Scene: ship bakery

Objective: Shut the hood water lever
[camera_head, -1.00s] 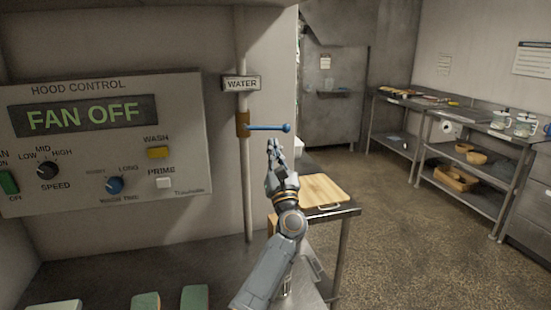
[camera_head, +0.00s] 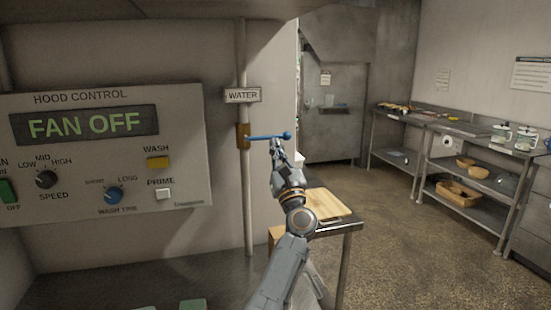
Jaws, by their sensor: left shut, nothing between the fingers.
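The blue water lever (camera_head: 268,136) sticks out sideways to the right from a brass valve (camera_head: 243,136) on a vertical pipe, below the WATER sign (camera_head: 242,95). Its round knob is at the right end. My left gripper (camera_head: 276,143) is shut and empty, its fingertips just under the lever near the knob. I cannot tell whether they touch it. My right gripper is not in view.
The hood control panel (camera_head: 100,190) on the left wall reads FAN OFF. A cutting board (camera_head: 326,204) lies on a metal table right of my arm. Steel shelving (camera_head: 440,122) stands along the right wall. The floor (camera_head: 400,240) between is clear.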

